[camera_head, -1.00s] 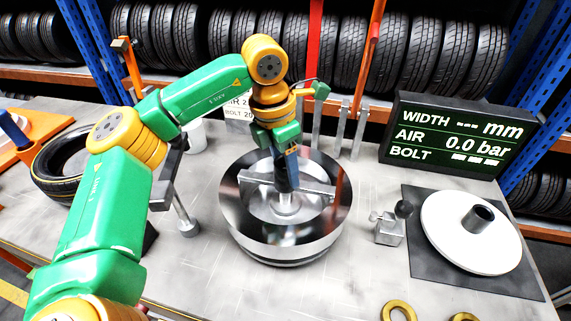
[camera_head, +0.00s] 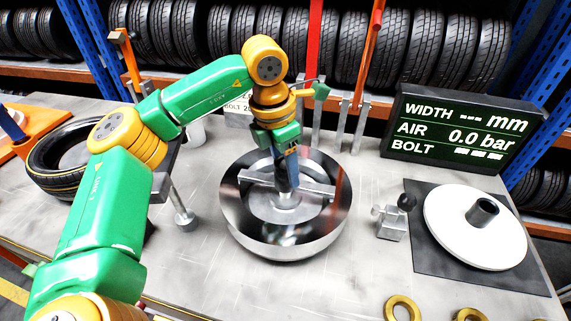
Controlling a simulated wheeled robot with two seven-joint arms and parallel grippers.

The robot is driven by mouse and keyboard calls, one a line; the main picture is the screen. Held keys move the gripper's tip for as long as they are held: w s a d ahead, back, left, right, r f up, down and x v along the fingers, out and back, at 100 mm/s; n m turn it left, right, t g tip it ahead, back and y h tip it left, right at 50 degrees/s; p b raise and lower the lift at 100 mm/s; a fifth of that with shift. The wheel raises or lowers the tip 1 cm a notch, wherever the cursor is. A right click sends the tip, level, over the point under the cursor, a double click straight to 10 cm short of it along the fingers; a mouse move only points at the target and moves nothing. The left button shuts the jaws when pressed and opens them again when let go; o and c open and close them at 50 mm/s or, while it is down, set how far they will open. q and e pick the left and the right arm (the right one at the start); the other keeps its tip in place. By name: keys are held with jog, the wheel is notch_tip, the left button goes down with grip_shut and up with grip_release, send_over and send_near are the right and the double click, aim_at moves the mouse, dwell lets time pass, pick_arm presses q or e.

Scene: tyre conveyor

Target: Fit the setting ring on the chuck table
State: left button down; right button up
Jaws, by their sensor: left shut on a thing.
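The setting ring (camera_head: 323,236) is a wide, mirror-bright metal ring with a flat bar across its middle. It sits level in the middle of the bench. My left gripper (camera_head: 287,184) points straight down inside the ring and is shut on the ring's cross bar at its centre. The fingertips are partly lost against the bar. The chuck table appears to be under the ring, almost wholly hidden by it, so I cannot tell whether the ring is fully seated. My right gripper is not in view.
A black display (camera_head: 450,133) stands at the back right. A white disc with a hub (camera_head: 470,235) lies on a dark mat, beside a small metal block (camera_head: 390,223). Brass rings (camera_head: 403,308) lie at the front edge. A tyre (camera_head: 65,165) lies at the left.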

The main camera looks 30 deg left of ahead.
pick_arm(q)
jog(key=shift+f+b, duration=0.6)
jog(key=shift+f, duration=0.1)
jog(key=shift+c, duration=0.8)
grip_release()
jog(key=shift+s, duration=0.1)
jog(key=r, duration=0.4)
jog(key=s+r, duration=0.1)
jog(key=r, duration=0.2)
jog(key=shift+a, duration=0.2)
